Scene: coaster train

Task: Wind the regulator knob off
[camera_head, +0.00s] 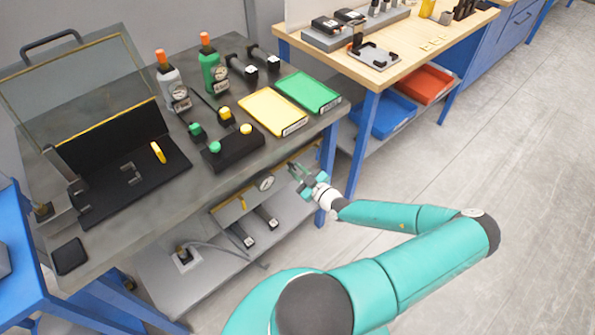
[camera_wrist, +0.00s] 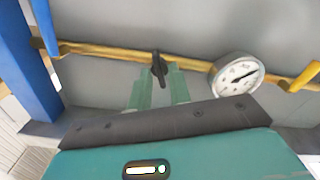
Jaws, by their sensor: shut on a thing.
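The regulator knob (camera_wrist: 158,63) is a small black handle on a yellow pipe (camera_wrist: 110,50) in the wrist view. My gripper (camera_wrist: 159,78) has its green fingers on both sides of the knob and is shut on it. The lower part of the knob is hidden between the fingers. A round white pressure gauge (camera_wrist: 236,74) is on the same pipe, right of the knob; its needle points up and right. In the head view my gripper (camera_head: 298,173) is under the bench's front edge, right of the gauge (camera_head: 265,183); the knob cannot be made out there.
The metal bench (camera_head: 190,205) lies just above my gripper, with a yellow tray (camera_head: 272,112) and a green tray (camera_head: 308,93) on it. A blue bench leg (camera_head: 328,160) stands close to my gripper. A lower shelf (camera_head: 215,268) is below. The floor at right is clear.

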